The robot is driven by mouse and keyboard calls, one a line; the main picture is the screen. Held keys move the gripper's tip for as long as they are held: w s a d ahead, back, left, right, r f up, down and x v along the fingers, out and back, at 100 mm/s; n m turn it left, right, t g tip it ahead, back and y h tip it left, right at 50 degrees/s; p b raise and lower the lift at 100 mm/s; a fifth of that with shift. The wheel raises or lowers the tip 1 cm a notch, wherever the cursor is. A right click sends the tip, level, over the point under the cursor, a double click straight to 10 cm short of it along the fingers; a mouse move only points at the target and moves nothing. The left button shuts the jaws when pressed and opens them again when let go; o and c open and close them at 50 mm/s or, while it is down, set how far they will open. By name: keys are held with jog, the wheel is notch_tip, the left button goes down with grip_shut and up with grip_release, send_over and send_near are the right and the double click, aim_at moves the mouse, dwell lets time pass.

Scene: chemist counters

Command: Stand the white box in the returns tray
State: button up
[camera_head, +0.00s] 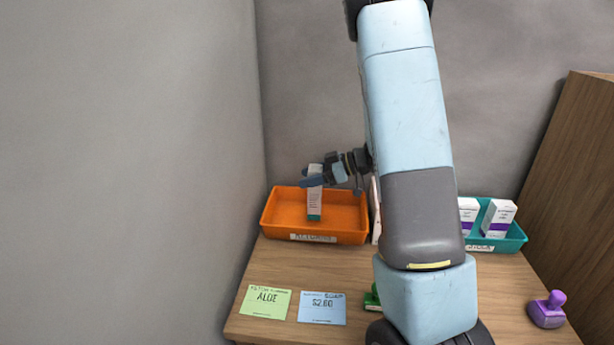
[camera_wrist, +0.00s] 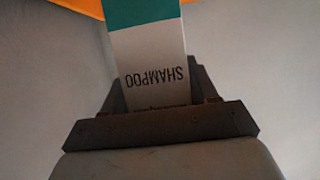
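I cannot tell whether the box's base touches the tray floor. The tray's front label is partly readable.
A teal tray (camera_head: 508,244) with white and purple boxes (camera_head: 497,217) stands at the right, partly behind my arm. Green (camera_head: 265,301) and blue cards (camera_head: 322,308) lie in front. A purple stamp (camera_head: 547,310) is at the right, a green object (camera_head: 372,298) beside my arm.

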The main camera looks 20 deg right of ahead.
jog(key=o, duration=0.4)
jog(key=shift+o, duration=0.2)
